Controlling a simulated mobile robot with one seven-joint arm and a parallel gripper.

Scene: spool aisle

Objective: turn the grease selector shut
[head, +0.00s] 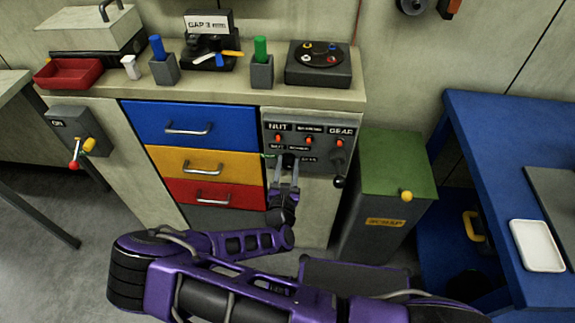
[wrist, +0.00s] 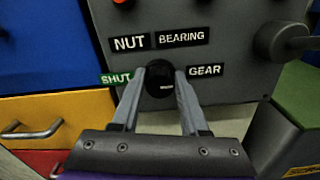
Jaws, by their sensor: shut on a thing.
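The grease selector is a round black knob (wrist: 160,85) on the grey control panel (head: 312,128). In the wrist view, labels stand around it: a green SHUT label (wrist: 116,78) at left, NUT and BEARING above, and GEAR (wrist: 205,70) at right. My gripper (head: 287,163) reaches the lower left of the panel in the head view. In the wrist view its two fingers stand either side of the knob, closed on it. A small pale mark shows on the lower knob face; which label the knob points to I cannot tell.
A lever with a dark ball (head: 339,182) sticks out at the panel's right. Blue, yellow and red drawers with handles (head: 188,130) lie left of the panel. A green-lidded scrap bin (head: 395,170) stands close at right. A blue table (head: 510,150) is farther right.

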